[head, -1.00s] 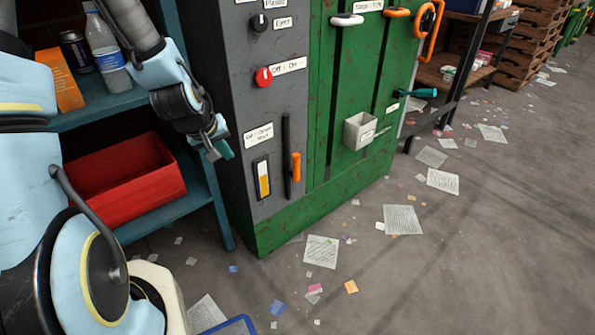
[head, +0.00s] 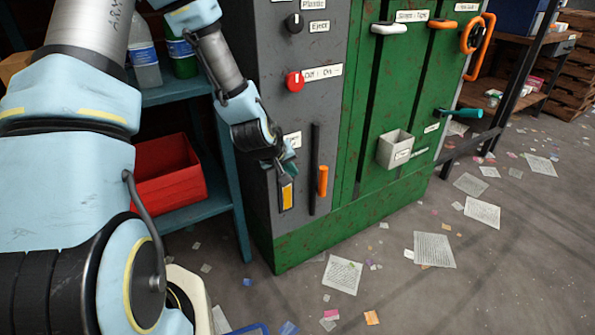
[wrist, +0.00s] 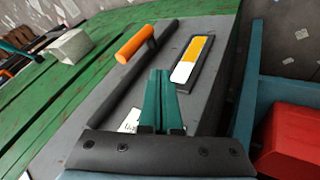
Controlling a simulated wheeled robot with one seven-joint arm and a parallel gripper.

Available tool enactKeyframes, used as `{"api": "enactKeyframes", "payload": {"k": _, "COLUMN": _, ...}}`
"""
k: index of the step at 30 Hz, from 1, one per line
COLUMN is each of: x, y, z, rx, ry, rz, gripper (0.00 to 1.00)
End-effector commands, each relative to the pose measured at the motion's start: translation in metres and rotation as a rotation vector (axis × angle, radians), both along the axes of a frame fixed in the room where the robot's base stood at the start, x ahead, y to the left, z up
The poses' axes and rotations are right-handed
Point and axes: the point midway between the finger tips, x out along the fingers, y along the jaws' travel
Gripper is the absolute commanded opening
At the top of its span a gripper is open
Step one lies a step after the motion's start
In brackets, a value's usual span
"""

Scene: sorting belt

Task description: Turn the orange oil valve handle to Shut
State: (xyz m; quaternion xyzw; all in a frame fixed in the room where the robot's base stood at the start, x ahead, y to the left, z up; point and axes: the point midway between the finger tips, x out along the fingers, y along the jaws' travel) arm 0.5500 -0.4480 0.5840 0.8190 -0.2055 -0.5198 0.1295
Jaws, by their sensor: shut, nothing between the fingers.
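The orange handle (head: 323,181) hangs upright low on the grey panel, just right of a dark vertical bar (head: 314,168). In the wrist view the orange handle (wrist: 135,43) stands out from the panel, ahead and to the left of my fingertips. My gripper (head: 290,172) is in front of the panel, left of the handle and over the top of the yellow-and-white gauge (head: 286,196). Its teal fingers (wrist: 163,75) are together and empty, apart from the handle. The panel label (head: 292,140) is partly hidden by my wrist, and its words are too small to read.
A red knob (head: 295,81) and a black knob (head: 294,22) sit higher on the panel. A grey box (head: 395,149) and a teal handle (head: 460,113) stick out from the green cabinet. A shelf with a red bin (head: 166,175) stands left. Papers litter the open floor.

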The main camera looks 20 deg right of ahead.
Motion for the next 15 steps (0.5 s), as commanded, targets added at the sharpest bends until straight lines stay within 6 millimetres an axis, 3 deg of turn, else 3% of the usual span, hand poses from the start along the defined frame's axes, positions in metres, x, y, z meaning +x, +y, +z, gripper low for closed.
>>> {"api": "enactKeyframes", "payload": {"k": 11, "x": 0.028, "y": -0.037, "z": -0.064, "rx": 0.001, "ry": 0.001, "rz": -0.002, "gripper": 0.0}}
{"api": "enactKeyframes", "payload": {"k": 15, "x": 0.028, "y": -0.059, "z": -0.062, "rx": 0.0, "ry": 0.0, "rz": -0.005, "gripper": 0.0}}
